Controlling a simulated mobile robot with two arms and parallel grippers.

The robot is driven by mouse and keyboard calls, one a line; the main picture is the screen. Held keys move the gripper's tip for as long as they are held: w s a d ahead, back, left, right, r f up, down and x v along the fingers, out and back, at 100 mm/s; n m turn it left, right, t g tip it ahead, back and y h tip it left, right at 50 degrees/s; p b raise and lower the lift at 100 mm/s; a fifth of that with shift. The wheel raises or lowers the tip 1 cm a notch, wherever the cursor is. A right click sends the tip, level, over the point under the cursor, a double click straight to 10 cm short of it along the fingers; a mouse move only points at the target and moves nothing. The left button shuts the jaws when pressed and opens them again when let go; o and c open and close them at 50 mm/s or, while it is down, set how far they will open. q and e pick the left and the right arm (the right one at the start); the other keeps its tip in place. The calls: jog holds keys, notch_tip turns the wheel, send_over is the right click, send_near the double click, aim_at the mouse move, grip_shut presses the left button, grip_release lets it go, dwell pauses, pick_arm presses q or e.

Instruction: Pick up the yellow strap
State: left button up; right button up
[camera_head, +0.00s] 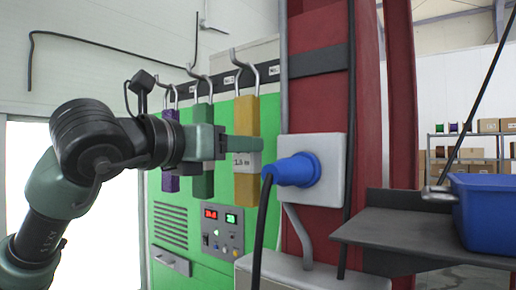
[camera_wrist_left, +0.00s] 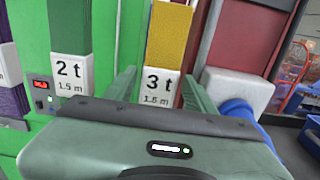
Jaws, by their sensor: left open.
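The yellow strap (camera_head: 246,118) hangs from a hook on the green cabinet, the rightmost of three straps. In the left wrist view the yellow strap (camera_wrist_left: 169,45) has a white label reading 3 t, 1.5 m. My left gripper (camera_head: 250,144) reaches in from the left at the height of the label, in front of the strap. In the left wrist view the fingers of my left gripper (camera_wrist_left: 161,88) are open, one on each side of the label. I cannot tell whether they touch it. My right gripper is not in view.
The green strap (camera_head: 203,120) and purple strap (camera_head: 171,184) hang to the left. A blue plug (camera_head: 291,171) in a white socket box (camera_head: 332,150) on the red column stands just right. A dark shelf (camera_head: 400,232) with a blue bin (camera_head: 485,212) is farther right.

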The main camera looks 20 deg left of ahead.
pick_arm(q)
jog(key=p+x, duration=0.5)
jog(key=x, duration=0.1)
jog(key=shift+f, duration=0.15)
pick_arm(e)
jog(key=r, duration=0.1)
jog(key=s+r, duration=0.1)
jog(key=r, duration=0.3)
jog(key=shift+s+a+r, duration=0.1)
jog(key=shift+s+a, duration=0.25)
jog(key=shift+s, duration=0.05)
pick_arm(q)
jog(key=shift+w, duration=0.15)
jog(key=c, duration=1)
grip_shut()
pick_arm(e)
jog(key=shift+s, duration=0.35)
